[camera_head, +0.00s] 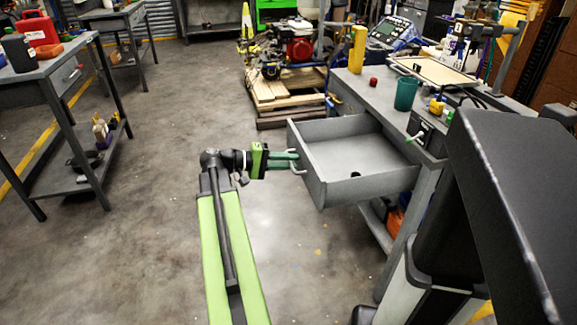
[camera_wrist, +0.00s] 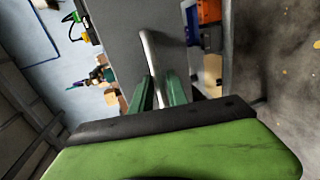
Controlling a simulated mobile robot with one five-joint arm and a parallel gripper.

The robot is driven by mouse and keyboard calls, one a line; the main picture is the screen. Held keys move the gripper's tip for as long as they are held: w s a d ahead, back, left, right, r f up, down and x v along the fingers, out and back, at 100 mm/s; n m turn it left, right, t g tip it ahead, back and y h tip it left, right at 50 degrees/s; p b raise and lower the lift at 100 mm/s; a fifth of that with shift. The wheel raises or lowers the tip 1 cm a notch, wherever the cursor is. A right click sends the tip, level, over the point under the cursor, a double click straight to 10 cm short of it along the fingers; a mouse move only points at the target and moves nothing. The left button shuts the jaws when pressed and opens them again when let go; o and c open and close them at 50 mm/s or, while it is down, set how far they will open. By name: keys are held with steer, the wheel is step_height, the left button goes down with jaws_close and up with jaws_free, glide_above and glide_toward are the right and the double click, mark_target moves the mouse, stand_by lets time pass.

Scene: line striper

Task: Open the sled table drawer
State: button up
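The sled table (camera_head: 372,92) is a grey workbench at the right. Its grey drawer (camera_head: 345,157) is pulled well out toward my arm, with its inside in view. The silver drawer handle (camera_head: 299,168) is on the drawer's left-facing front. My gripper (camera_head: 290,158), with green fingers, is at this handle. In the wrist view, the handle bar (camera_wrist: 151,55) runs between the two fingers (camera_wrist: 160,92), which sit close on both sides of it. The grey drawer front (camera_wrist: 125,30) fills the area behind the bar. The exact contact of the fingertips is partly hidden.
A small dark thing (camera_head: 355,174) lies in the drawer. A green cup (camera_head: 405,93) and a yellow object (camera_head: 357,48) stand on the tabletop. A pallet with an engine (camera_head: 290,85) is behind. Another table (camera_head: 45,65) is at left; the floor between is clear.

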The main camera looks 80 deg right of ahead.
steer(key=p+v, duration=0.3)
steer(key=v, duration=1.4)
steer(key=shift+w+p, duration=0.2)
steer(key=shift+p, duration=0.1)
steer(key=shift+r, duration=0.1)
